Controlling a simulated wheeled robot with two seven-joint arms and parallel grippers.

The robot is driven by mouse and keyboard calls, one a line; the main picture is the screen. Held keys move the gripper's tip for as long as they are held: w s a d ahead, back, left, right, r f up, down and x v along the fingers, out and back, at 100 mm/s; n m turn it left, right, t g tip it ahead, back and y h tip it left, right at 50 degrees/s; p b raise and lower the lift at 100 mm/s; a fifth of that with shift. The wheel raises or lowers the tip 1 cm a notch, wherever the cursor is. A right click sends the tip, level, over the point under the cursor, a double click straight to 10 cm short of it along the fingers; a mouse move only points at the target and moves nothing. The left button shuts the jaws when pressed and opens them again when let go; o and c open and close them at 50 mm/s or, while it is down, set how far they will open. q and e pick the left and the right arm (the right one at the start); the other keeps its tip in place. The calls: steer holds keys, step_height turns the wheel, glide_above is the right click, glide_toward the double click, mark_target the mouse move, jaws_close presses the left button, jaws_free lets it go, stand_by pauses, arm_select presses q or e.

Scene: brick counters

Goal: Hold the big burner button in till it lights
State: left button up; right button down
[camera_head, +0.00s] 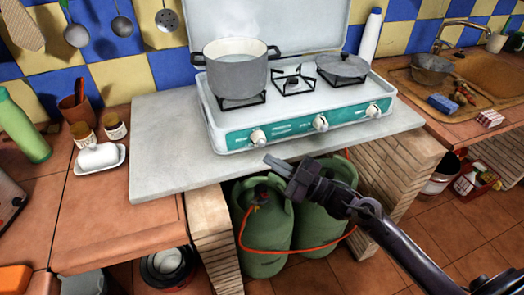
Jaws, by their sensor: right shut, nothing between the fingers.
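The white camping stove (215,133) stands on the grey slab, its teal front panel carrying three white knobs. The left knob (257,138) is below the big grey pot (236,75). The middle knob (320,123) and right knob (373,111) are farther right. No flame shows under the pot; its burner is mostly hidden. My right gripper (271,161) is shut and empty, its tips pointing up-left just in front of and below the left knob, apparently apart from it. My left gripper is not in view.
Green gas bottles (265,235) with an orange hose stand under the grey slab (160,150). A butter dish (99,158), jars and a green bottle (22,125) are at left. The slab's left part is clear.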

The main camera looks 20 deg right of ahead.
mark_target(261, 143)
steer(key=shift+w+b, duration=0.4)
steer(key=shift+w, duration=0.7)
steer(key=shift+w, duration=0.15)
stand_by(1.2)
steer(key=shift+w, duration=0.25)
steer(key=shift+w+b, duration=0.4)
steer(key=shift+b, duration=0.05)
stand_by(0.5)
steer(key=shift+s, duration=0.1)
stand_by(1.8)
steer(key=shift+s+p, duration=0.6)
steer(key=shift+s, duration=0.15)
